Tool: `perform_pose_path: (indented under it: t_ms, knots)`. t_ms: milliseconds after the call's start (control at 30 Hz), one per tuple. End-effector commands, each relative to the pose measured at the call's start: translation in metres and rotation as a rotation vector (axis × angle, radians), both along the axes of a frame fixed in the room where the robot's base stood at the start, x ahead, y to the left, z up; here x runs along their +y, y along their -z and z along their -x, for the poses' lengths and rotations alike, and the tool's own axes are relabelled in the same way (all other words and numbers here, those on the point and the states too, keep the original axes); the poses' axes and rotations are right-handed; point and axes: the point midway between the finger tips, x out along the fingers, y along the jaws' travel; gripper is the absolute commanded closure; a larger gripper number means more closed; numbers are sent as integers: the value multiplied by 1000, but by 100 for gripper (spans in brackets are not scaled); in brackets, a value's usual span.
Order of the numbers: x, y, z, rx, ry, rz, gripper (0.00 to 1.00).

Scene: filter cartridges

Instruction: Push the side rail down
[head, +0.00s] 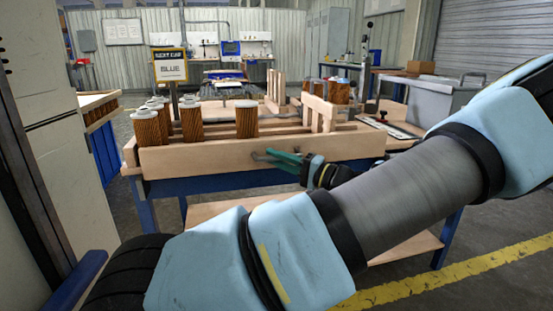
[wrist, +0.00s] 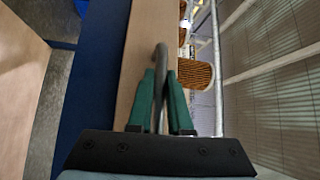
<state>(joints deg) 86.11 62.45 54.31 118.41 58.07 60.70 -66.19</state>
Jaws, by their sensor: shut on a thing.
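The side rail (head: 210,158) is a long pale wooden board, upright along the near edge of the blue-framed bench. It shows in the wrist view as a wooden strip (wrist: 142,35). My gripper (head: 272,157) reaches the rail's outer face right of its middle. In the wrist view its green fingers (wrist: 160,85) are closed around a dark grey bent handle (wrist: 160,60). The handle appears to be on the rail; its attachment is not clear. Several brown filter cartridges (head: 246,120) with pale caps stand behind the rail, mostly at the left.
A grey bin (head: 440,102) stands further right. My forearm crosses the right foreground. A lower shelf (head: 410,246) is under the bench.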

Motion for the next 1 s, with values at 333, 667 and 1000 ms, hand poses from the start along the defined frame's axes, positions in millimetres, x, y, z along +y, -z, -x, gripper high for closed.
perform_pose_path:
  t_ms: [333, 667, 1000]
  knots:
    - [-1, 44, 0, 1, 2, -1, 100]
    - [-2, 48, 0, 0, 3, 1, 100]
    - [-1, 47, 0, -1, 1, 0, 53]
